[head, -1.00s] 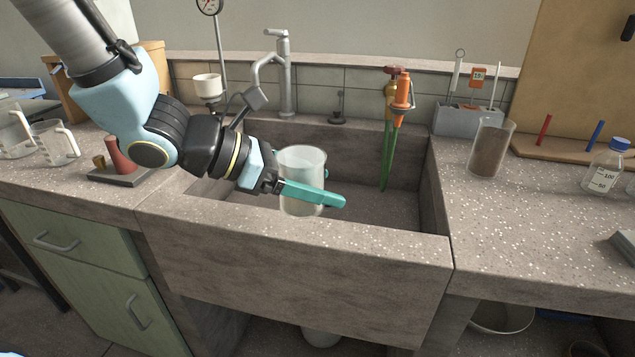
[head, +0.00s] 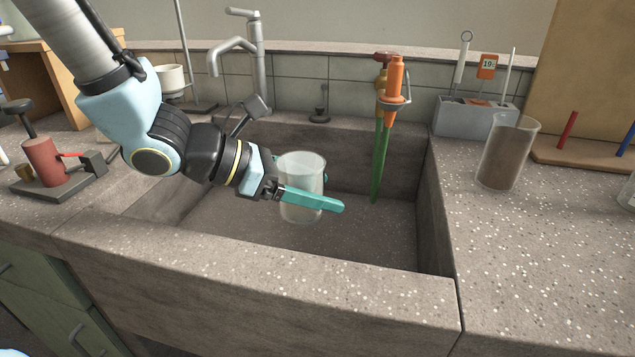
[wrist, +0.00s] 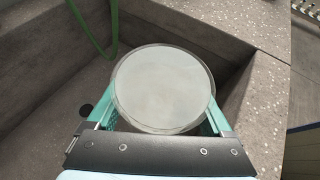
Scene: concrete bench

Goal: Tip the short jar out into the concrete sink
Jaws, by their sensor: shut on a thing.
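The short jar (head: 301,170) is clear, with pale cloudy contents, and stands upright between the teal fingers of my gripper (head: 318,190). My gripper is shut on it from the left and holds it over the basin of the concrete sink (head: 350,235). In the wrist view the jar's round mouth (wrist: 165,88) faces the camera, and the pale contents fill the circle. A finger lies along each side of the jar in that view. How high the jar's base is above the sink floor is hard to tell.
A green hose with an orange nozzle (head: 394,78) hangs into the sink at the back right. A grey tap (head: 258,60) stands behind the sink. A tall glass of brown matter (head: 505,158) stands on the right counter. A red device (head: 45,160) is at left.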

